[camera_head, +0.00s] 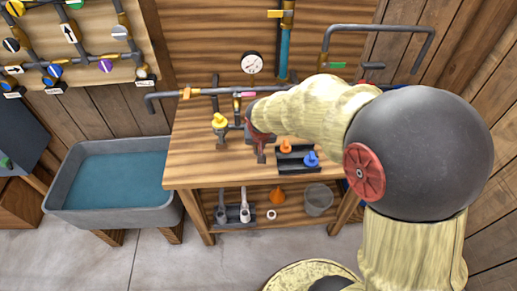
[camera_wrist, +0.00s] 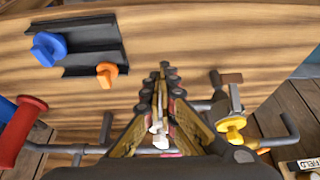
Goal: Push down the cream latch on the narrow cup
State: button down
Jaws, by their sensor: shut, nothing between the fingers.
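My gripper (camera_head: 261,155) is over the wooden workbench, between a yellow knob and a black rack. In the wrist view its dark fingers (camera_wrist: 164,75) are together, with nothing held. I cannot make out a narrow cup or a cream latch in either view. A small whitish part (camera_wrist: 160,138) shows low between the finger links in the wrist view; I cannot tell whether it is part of my gripper. My arm hides part of the bench and wall in the head view.
The black rack (camera_head: 297,168) holds an orange knob (camera_head: 286,146) and a blue knob (camera_head: 311,159). The yellow knob (camera_head: 219,120) stands left of my gripper. A water tub (camera_head: 110,207) stands left. A red handle (camera_wrist: 22,131) shows in the wrist view.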

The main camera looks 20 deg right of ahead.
jog(key=s+a+r+p, duration=0.2)
jog(key=s+r, duration=0.3)
jog(key=s, duration=0.3)
jog(key=shift+a+r, duration=0.25)
dwell(0.4)
